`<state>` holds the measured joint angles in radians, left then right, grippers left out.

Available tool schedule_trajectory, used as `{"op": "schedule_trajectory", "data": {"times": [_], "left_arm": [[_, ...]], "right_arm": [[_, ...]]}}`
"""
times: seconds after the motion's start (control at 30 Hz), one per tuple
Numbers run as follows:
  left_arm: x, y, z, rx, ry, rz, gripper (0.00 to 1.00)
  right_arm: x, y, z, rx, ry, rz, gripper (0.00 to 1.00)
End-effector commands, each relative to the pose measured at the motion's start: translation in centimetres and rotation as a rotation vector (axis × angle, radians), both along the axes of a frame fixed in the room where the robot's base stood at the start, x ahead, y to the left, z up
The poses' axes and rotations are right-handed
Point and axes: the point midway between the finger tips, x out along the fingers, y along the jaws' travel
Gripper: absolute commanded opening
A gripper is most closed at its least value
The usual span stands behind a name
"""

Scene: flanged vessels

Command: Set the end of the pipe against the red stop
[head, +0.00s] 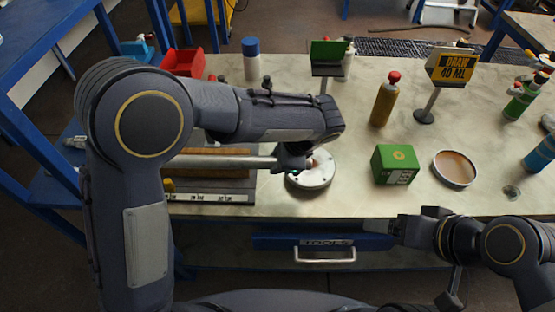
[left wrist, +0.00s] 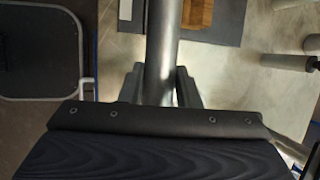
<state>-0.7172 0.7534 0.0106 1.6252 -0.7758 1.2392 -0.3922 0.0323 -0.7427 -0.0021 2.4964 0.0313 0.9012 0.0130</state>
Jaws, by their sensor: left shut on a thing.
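The grey metal pipe (head: 222,162) lies crosswise over the left part of the table. My left gripper (head: 292,160) is shut on it near its right end. In the left wrist view the pipe (left wrist: 163,50) runs away between the two fingers (left wrist: 160,88). The pipe's far left end is hidden behind my left arm. A small red bit (head: 314,162) shows just right of my left gripper, above a round white disc; I cannot tell whether it is the red stop. My right gripper (head: 380,226) is at the table's front edge, its jaw gap unclear.
A grey board with a printed scale (head: 210,198) lies under the pipe. A red bin (head: 184,63), a green box (head: 396,164), an amber bottle (head: 385,100), a round dish (head: 454,169) and a sign (head: 452,67) stand around. A white round disc (head: 312,182) is near the gripper.

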Motion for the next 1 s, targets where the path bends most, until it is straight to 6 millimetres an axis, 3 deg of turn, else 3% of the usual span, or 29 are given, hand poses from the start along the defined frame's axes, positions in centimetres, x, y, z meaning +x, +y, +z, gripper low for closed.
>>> {"op": "schedule_trajectory", "data": {"times": [1.0], "left_arm": [[2.8,0.0,-2.4,0.002,-0.002,0.0,0.0]], "right_arm": [[0.0,0.0,-0.8,0.0,0.0,0.0,0.78]]}}
